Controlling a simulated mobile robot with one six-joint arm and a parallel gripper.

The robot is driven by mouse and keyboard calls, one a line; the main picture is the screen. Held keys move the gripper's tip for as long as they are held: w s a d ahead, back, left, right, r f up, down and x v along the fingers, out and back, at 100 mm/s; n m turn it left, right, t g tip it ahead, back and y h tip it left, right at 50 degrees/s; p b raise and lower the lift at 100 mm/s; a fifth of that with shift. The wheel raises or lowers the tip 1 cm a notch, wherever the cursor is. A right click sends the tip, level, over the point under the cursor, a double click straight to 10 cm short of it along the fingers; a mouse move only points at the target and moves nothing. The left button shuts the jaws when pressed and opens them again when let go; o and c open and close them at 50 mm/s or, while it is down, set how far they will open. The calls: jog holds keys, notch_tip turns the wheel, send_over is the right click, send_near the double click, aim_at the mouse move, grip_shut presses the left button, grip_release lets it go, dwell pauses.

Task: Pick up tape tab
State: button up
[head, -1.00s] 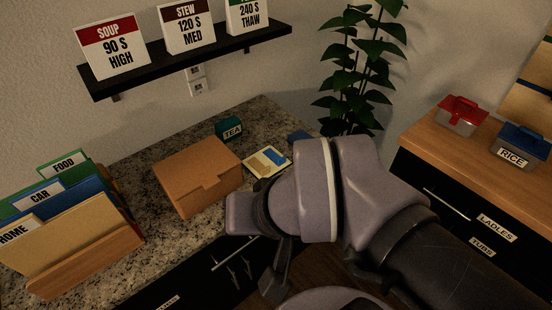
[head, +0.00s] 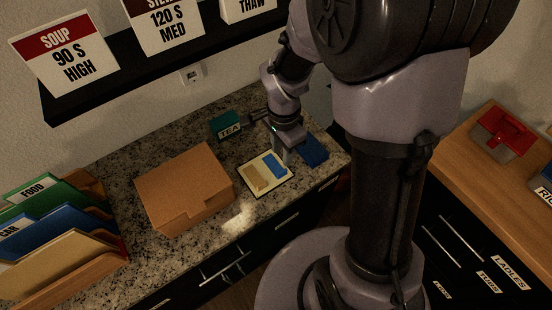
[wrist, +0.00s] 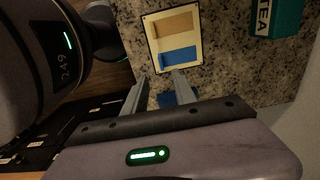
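A cream card (head: 250,186) lies flat on the granite counter, with a tan strip (head: 258,178) and a blue strip (head: 272,164) on it. These strips look most like tape tabs; I cannot tell which is meant. The wrist view shows the card (wrist: 157,54), tan strip (wrist: 173,24) and blue strip (wrist: 178,56). My gripper (head: 285,157) is above the counter at the card's far right side. In the wrist view my gripper (wrist: 159,77) has its fingers apart, with nothing held, their tips near the card's blue-strip end.
A dark blue object (head: 313,150) lies right of the gripper. A teal TEA box (head: 227,125) stands behind the card. A brown carton (head: 185,187) and file folders (head: 60,235) are to the left. A sign shelf (head: 120,75) hangs above. Bare counter (head: 238,215) lies in front.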

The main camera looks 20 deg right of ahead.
jog(key=b, duration=0.1)
send_over(282, 172)
notch_tip(282, 172, down, 5)
jog(key=shift+s+a+f, duration=0.1)
jog(key=shift+a+f, duration=0.05)
jog(key=f+b, duration=0.2)
jog(key=f, duration=0.3)
jog(key=shift+d+f, duration=0.2)
jog(key=shift+r, duration=0.15)
jog(key=shift+c, duration=0.8)
grip_shut()
